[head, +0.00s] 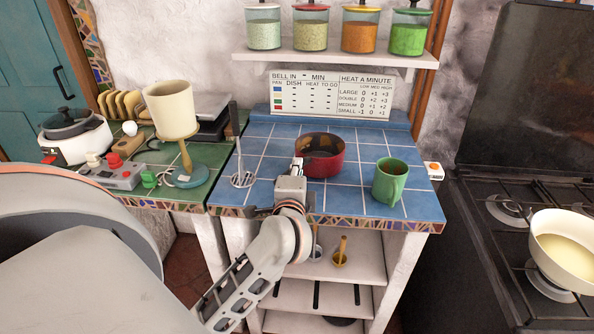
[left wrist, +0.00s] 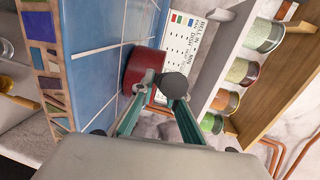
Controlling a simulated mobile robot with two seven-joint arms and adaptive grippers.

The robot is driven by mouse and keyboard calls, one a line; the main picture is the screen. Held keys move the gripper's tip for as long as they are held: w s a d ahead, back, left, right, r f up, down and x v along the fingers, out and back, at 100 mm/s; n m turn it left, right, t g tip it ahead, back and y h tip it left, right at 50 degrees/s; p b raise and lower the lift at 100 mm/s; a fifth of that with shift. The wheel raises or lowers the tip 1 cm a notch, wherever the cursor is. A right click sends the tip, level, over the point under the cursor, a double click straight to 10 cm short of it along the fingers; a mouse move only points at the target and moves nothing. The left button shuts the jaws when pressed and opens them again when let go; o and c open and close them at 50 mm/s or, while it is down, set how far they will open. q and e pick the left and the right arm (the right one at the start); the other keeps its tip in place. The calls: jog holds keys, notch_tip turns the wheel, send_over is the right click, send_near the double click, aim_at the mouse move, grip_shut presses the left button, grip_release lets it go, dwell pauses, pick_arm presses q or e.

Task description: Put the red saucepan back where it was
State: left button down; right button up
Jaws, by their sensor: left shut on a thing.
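The red saucepan (head: 326,168) is upright at the middle of the blue-tiled counter (head: 280,140); I cannot tell whether it touches the tiles. Its inside looks dark and patchy. My left gripper (head: 297,165) is at the pan's left front side, shut on its handle. In the left wrist view, the red pan wall (left wrist: 138,72) shows just beyond my left gripper (left wrist: 160,95), with the dark round handle end between the fingers. The handle is mostly hidden in the head view. My right gripper is not in view.
A green mug (head: 389,182) stands right of the pan, near the front edge. A slotted utensil (head: 242,178) is at the left. A sign (head: 331,95) stands behind, under a shelf of jars. The stove with a cream pan (head: 565,250) is at the right.

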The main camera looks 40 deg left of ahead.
pick_arm(q)
jog(key=c, duration=2.4)
grip_release()
jog(key=shift+f, duration=0.15)
jog(key=o, duration=0.4)
